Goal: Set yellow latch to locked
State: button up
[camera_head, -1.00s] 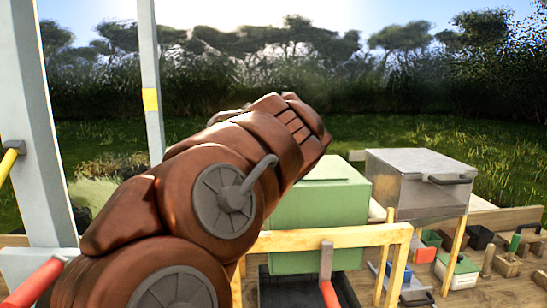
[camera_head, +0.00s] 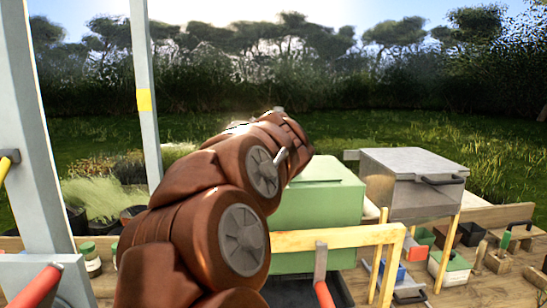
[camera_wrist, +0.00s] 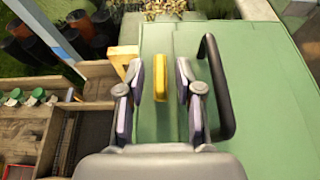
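The yellow latch (camera_wrist: 160,76) is a short upright bar on the green surface of a box (camera_wrist: 260,110) in the wrist view. It points roughly straight up and down in that picture. My gripper (camera_wrist: 160,68) is open, with one finger to the left and one to the right of the latch. Gaps show between both fingers and the latch, so it is not clasped. In the head view the green box (camera_head: 318,205) stands behind my brown arm, which hides the latch and the gripper.
A black bar handle (camera_wrist: 220,88) rises close to my right finger. A wooden piece (camera_wrist: 123,60) stands near the left finger. In the head view, a wooden rail (camera_head: 330,238) runs before the green box, and a metal box (camera_head: 412,185) with a handle stands to its right.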

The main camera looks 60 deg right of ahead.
jog(key=shift+c, duration=0.4)
grip_shut()
